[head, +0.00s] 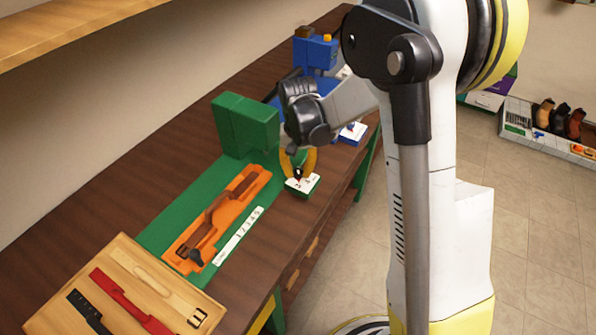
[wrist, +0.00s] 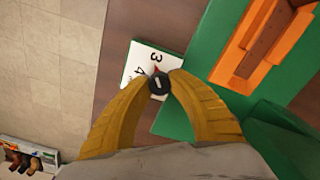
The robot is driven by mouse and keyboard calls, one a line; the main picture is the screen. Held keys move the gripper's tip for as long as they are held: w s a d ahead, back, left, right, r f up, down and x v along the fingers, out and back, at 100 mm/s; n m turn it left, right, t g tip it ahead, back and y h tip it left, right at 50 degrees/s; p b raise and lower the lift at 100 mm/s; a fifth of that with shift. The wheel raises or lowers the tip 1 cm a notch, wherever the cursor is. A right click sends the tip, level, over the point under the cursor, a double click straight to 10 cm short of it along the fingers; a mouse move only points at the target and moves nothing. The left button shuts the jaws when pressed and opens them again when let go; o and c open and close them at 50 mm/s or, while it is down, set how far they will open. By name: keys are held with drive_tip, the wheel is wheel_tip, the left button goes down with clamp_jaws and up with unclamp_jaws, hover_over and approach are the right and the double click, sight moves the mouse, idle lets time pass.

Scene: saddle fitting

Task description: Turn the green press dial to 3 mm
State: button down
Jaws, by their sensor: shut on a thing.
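The green press (head: 246,122) stands on the bench with a green base. Its dial is a small black knob (wrist: 159,86) with a red pointer on a white number plate (head: 303,185). In the wrist view the plate (wrist: 136,60) shows a 3 and a 4, and the red pointer (wrist: 155,70) points towards the 3. My gripper (head: 298,170) is over the plate. Its yellow fingertips close on both sides of the knob in the wrist view (wrist: 160,82). The other numbers are hidden or too small to read.
An orange holder (head: 186,232) with a brown strap lies on the green base, beside a white number strip (head: 238,237). A wooden board (head: 75,265) holds several straps in front. A blue press (head: 315,52) stands behind. The bench edge drops to open floor at right.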

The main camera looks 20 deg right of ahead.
sight(298, 171)
drive_tip(key=shift+m, duration=0.9)
drive_tip(key=c, duration=1.2)
unclamp_jaws()
drive_tip(key=shift+o, duration=0.2)
wheel_tip(298, 171, up, 12)
